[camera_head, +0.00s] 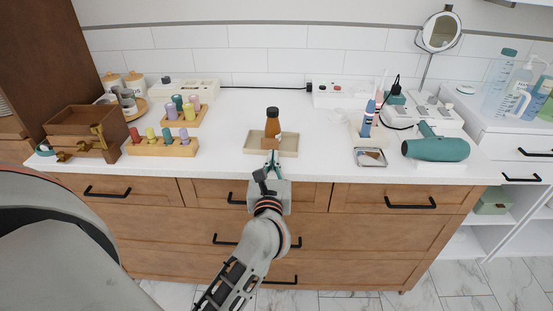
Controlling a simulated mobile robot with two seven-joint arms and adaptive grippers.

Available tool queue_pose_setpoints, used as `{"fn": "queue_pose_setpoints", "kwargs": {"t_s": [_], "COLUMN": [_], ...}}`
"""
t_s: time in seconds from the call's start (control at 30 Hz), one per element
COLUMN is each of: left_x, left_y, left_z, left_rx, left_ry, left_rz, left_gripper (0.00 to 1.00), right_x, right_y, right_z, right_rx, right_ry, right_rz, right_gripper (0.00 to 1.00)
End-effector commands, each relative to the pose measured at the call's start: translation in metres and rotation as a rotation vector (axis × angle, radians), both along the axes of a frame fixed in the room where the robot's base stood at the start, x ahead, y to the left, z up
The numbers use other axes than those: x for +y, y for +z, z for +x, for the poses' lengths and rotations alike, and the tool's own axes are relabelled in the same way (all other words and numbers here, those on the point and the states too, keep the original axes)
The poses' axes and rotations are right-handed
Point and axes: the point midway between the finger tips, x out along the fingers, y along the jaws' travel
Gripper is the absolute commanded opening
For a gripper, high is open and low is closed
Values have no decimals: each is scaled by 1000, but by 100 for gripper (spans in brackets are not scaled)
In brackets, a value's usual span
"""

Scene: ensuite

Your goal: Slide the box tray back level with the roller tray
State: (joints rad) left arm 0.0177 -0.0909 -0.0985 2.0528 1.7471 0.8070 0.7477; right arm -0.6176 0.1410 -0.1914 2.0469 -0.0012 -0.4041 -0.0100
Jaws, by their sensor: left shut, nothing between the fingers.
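A shallow beige tray (253,146) lies near the front edge of the counter, in the middle. It holds an amber bottle (272,122) with a dark cap and a small pale item beside it. My left gripper (271,161) is shut and empty at the front side of this tray; I cannot tell whether it touches it. A wooden stand (151,150) with several coloured rollers stands to the left, and a second one (184,121) stands behind it. No label shows which is the box tray or the roller tray. My right gripper is not in view.
A small metal tray (371,158) and a teal hair dryer (436,149) lie to the right. A wooden drawer box (84,128) stands at far left. Power strips (343,94) line the wall. The white counter behind the beige tray is clear.

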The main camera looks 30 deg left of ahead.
Motion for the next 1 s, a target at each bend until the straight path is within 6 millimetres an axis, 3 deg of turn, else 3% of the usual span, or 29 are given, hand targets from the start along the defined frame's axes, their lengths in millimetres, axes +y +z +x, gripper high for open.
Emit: {"fn": "queue_pose_setpoints", "kwargs": {"t_s": [0.27, 0.57, 1.0], "left_x": [0, 20, 19], "left_y": [0, 2, 0], "left_z": [1, 33, 34], "left_rx": [-1, -1, 1], "left_ry": [0, 0, 0], "left_rz": [1, 2, -1], "left_gripper": [0, 0, 0], "right_x": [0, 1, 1], "right_y": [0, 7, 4], "right_z": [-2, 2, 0], "right_rx": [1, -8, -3], "right_ry": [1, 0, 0], "right_rz": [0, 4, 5], "right_gripper": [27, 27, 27]}}
